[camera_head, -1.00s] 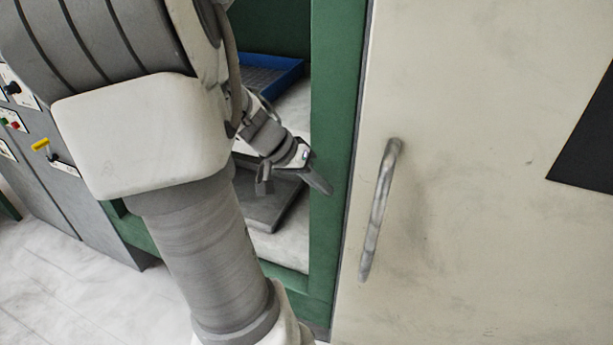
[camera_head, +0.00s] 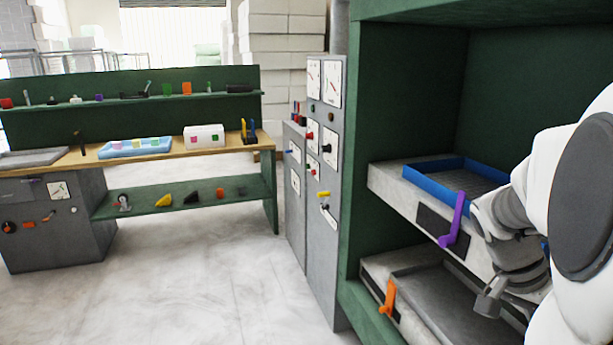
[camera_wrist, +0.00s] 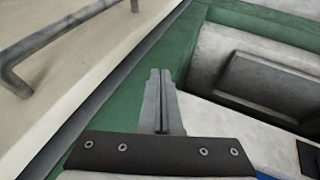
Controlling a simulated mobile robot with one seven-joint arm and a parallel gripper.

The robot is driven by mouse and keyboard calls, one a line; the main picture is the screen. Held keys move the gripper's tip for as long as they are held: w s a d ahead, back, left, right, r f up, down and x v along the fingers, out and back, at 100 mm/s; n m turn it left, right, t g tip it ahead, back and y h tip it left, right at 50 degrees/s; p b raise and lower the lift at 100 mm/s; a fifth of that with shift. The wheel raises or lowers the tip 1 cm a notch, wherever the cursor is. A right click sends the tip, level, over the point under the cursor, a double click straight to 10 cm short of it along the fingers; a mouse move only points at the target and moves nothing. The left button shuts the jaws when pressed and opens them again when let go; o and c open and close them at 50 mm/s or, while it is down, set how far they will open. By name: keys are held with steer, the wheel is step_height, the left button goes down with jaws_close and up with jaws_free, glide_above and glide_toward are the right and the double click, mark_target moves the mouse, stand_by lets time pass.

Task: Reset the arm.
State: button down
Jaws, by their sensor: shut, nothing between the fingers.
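My gripper (camera_wrist: 160,75) is shut and empty in the wrist view, its two grey fingers side by side. It points at the green press frame (camera_wrist: 170,48), between the pale door on the left and the press opening on the right. I cannot tell whether the fingertips touch the frame. In the head view my arm fills the right edge, with the wrist in front of the press shelves. The fingers cannot be made out there.
A door handle (camera_wrist: 28,75) is close on the left. The upper press shelf carries a blue tray (camera_head: 420,180) and a purple lever (camera_head: 453,222); an orange lever (camera_head: 388,298) sits below. A control cabinet (camera_head: 322,220) stands beside the press. The floor (camera_head: 190,280) to the left is clear.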

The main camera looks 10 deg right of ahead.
steer(key=w+a+r+n+t+y, duration=0.2)
steer(key=a+n+t, duration=0.2)
steer(key=a+n, duration=0.4)
steer(key=w+a+r+n+t+y, duration=0.2)
steer(key=a+n+t, duration=0.3)
steer(key=a, duration=1.7)
steer(key=n, duration=0.3)
steer(key=shift+r+n+t+y, duration=0.3)
steer(key=shift+r, duration=0.05)
